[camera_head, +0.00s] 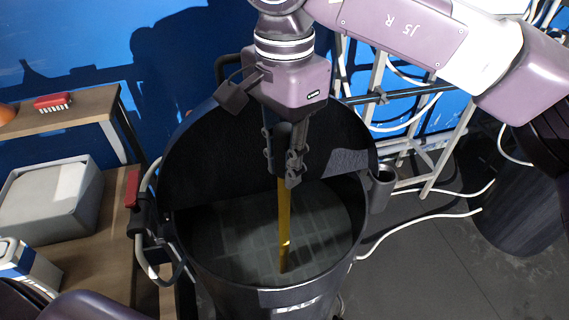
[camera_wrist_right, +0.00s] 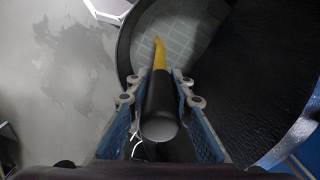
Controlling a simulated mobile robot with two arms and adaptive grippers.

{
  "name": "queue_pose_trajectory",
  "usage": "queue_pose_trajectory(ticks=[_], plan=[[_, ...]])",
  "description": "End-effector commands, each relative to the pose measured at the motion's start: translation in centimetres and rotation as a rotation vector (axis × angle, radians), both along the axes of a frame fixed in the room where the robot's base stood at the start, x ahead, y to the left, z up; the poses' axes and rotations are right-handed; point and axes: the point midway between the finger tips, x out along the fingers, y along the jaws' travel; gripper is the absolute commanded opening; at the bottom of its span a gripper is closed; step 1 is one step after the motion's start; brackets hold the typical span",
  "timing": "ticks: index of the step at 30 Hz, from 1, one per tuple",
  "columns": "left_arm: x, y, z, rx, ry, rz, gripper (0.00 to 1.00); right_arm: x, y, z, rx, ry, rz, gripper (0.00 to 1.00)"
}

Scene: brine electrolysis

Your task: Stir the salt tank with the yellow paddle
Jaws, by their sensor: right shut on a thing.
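The salt tank (camera_head: 190,255) is a large black round drum with its dark lid (camera_head: 205,150) raised at the back. The yellow paddle (camera_head: 284,225) hangs nearly upright inside the tank's opening, its lower end at the grey, grid-patterned surface within. Whether it dips below that surface I cannot tell. My right gripper (camera_head: 284,165) is above the tank, shut on the paddle's black handle. In the right wrist view the handle (camera_wrist_right: 160,105) sits between the fingers and the yellow shaft (camera_wrist_right: 159,55) points into the tank (camera_wrist_right: 125,45). My left gripper is not in view.
A wooden bench (camera_head: 105,250) at left holds a grey bin (camera_head: 45,200). A red brush-like item (camera_head: 53,101) lies on a shelf (camera_head: 85,115) behind it. A metal frame (camera_head: 435,150) with white hoses stands at right. Open grey floor (camera_head: 430,265) lies right of the tank.

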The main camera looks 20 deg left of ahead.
Motion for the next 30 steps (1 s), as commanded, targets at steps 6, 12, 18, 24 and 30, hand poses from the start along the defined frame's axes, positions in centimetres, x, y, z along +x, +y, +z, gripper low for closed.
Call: queue_pose_trajectory(ticks=[6,12,18,24,30], plan=[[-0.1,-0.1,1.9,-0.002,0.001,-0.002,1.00,0.0,0.0,2.4,0.002,-0.001,0.001,0.00],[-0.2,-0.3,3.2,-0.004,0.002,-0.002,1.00,0.0,0.0,4.2,0.001,-0.001,0.001,0.00],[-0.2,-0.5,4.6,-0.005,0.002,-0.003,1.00,0.0,0.0,6.0,0.000,-0.001,0.000,0.00],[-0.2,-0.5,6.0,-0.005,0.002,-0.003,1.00,0.0,0.0,7.8,0.000,-0.001,0.000,0.00],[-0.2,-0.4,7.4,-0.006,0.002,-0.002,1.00,0.0,0.0,9.6,0.001,-0.001,0.000,0.00]])
